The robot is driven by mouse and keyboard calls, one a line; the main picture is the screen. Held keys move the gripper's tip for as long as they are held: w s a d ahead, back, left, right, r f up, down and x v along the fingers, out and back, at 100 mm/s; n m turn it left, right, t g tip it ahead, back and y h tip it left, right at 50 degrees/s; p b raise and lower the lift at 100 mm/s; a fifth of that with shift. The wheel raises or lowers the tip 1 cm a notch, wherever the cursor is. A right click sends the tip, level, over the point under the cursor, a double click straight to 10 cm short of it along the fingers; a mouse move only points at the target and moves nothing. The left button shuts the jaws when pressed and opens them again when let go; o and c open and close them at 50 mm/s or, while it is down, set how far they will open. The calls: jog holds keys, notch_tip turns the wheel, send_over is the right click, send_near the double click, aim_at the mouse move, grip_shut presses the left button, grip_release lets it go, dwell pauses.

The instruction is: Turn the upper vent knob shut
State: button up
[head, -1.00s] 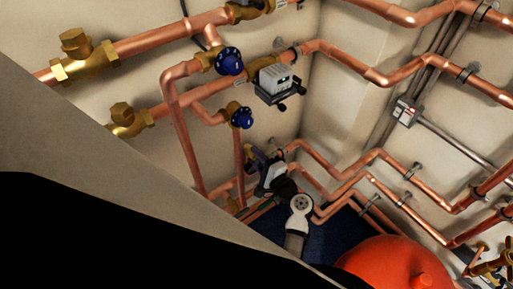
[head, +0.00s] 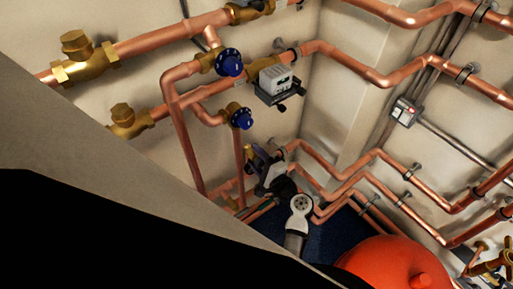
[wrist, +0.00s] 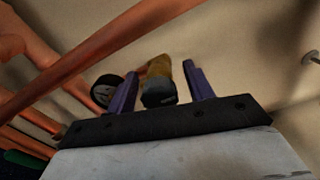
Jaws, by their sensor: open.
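The upper blue knob (head: 229,62) sits on a brass valve between copper pipes in the head view. A second blue knob (head: 242,118) is below it. My gripper (head: 264,157) is lower than both knobs and apart from them, beside the wall pipes. In the wrist view, the purple fingers of my gripper (wrist: 160,75) stand apart. A brass fitting with a dark end (wrist: 160,88) appears between them. I cannot tell whether they touch it or which fitting it is. The upper knob cannot be made out for certain in the wrist view.
A grey meter box (head: 275,82) is on the pipe right of the knobs. Copper pipes (head: 345,170) run close to my gripper on the right. A red rounded vessel (head: 385,265) stands below. A round black-rimmed part (wrist: 107,88) shows near the left finger.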

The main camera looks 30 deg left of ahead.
jog(key=b+v, duration=0.1)
jog(key=v, duration=0.6)
jog(key=shift+d+b, duration=0.3)
jog(key=shift+b, duration=0.1)
jog(key=shift+s, duration=0.15)
